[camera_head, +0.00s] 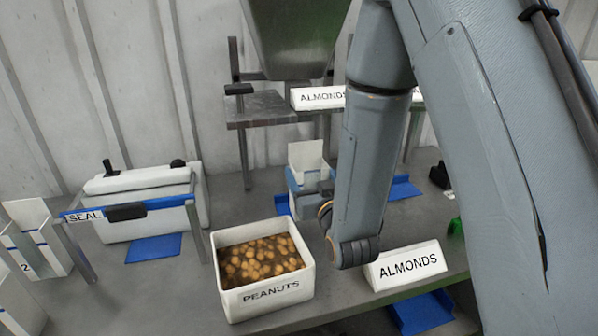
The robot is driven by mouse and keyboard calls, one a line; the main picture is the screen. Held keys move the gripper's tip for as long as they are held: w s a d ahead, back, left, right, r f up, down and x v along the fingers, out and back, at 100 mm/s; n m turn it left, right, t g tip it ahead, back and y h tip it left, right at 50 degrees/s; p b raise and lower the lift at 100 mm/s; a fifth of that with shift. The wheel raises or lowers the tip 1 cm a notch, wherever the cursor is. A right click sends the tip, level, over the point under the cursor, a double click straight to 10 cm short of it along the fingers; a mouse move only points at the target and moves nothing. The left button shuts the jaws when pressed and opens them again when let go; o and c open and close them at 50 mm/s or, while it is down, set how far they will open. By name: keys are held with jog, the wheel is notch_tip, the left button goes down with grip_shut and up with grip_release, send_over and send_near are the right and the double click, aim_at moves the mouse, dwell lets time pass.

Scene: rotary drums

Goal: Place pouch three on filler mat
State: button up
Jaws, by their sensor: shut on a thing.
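A white pouch with a blue band (307,158) stands upright at the back middle of the bench, under the hopper. Its number is hidden, so I cannot read it as three. My gripper (322,188) is shut on this pouch, mostly hidden behind my forearm and wrist. A blue mat shows on both sides of the pouch, its left part (283,206) beside the pouch's base and another blue piece (405,188) right of my arm. I cannot tell whether the pouch touches the mat.
A box of peanuts (264,305) stands in front of the pouch. An ALMONDS-labelled box (405,266) is to its right. The SEAL machine (143,207) with a blue mat (153,247) is at left. Pouch two (36,262) stands far left. The metal hopper (295,38) hangs above.

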jog(key=p+x, duration=0.2)
jog(key=x, duration=0.6)
jog(key=shift+r, duration=0.1)
jog(key=f, duration=0.1)
jog(key=w+f+p, duration=0.1)
jog(key=f+p, duration=0.1)
jog(key=shift+w+a+f, duration=0.25)
jog(key=shift+w+f, duration=0.1)
